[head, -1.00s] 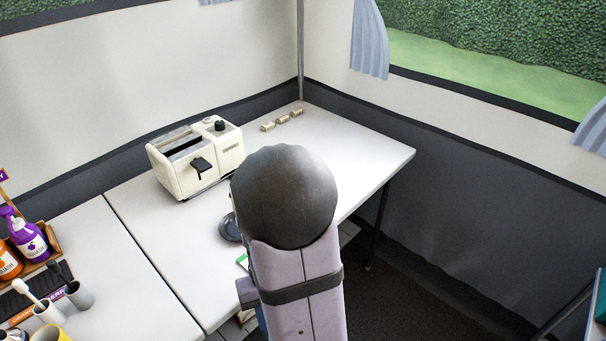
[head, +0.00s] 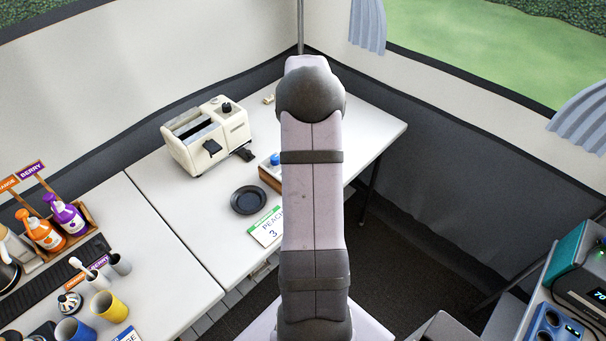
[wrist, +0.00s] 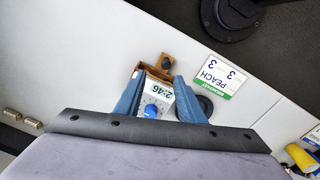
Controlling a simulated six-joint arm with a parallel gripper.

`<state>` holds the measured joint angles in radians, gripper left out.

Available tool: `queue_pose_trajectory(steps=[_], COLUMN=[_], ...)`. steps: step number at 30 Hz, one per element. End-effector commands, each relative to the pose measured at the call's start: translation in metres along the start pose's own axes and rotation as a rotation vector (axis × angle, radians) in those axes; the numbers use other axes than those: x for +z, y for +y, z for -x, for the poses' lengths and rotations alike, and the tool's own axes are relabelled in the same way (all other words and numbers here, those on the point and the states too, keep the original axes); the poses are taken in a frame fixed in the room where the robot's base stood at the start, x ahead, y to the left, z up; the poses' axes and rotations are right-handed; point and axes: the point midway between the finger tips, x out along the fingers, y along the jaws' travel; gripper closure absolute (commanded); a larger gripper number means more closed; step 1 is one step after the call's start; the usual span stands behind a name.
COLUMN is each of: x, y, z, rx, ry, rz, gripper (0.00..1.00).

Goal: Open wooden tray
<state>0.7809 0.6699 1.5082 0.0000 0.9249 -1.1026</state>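The wooden tray (wrist: 152,69) shows in the wrist view as a brown wooden edge with a small wooden block (wrist: 167,62) at its table-edge side. It sits around or under a white timer (wrist: 157,97) reading 2:46 with a blue knob. In the head view the tray's brown side (head: 270,177) shows left of my arm, which hides the rest. My gripper (wrist: 160,76) is open in the wrist view, its two blue fingers apart on either side of the timer in the picture. I see nothing held. Contact with the tray cannot be told.
A cream toaster (head: 206,138) stands at the back left. Bottles (head: 68,216) and cups (head: 108,307) stand further left. The table's right part (head: 374,130) is clear.

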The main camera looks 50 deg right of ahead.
Motion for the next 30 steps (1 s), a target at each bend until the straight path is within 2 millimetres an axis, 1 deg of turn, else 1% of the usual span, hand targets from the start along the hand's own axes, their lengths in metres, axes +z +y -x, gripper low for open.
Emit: queue_pose_trajectory(steps=[1,4,6,10,16,20,23,30], x=[0.002,0.004,0.004,0.004,0.004,0.005,0.005,0.006], y=[-0.003,-0.007,-0.009,-0.01,-0.01,-0.01,-0.011,-0.012], z=[-0.001,-0.001,-0.001,-0.001,-0.001,-0.005,-0.014,-0.044], rx=[-0.012,-0.028,-0.035,-0.038,-0.038,-0.04,-0.042,-0.042], ry=[-0.005,-0.01,-0.011,-0.01,-0.009,-0.01,-0.01,-0.01], rz=[0.088,0.246,0.329,0.429,0.467,0.466,0.465,0.464], gripper=[0.64,0.64,0.64,0.64,0.64,0.64,0.64,0.64])
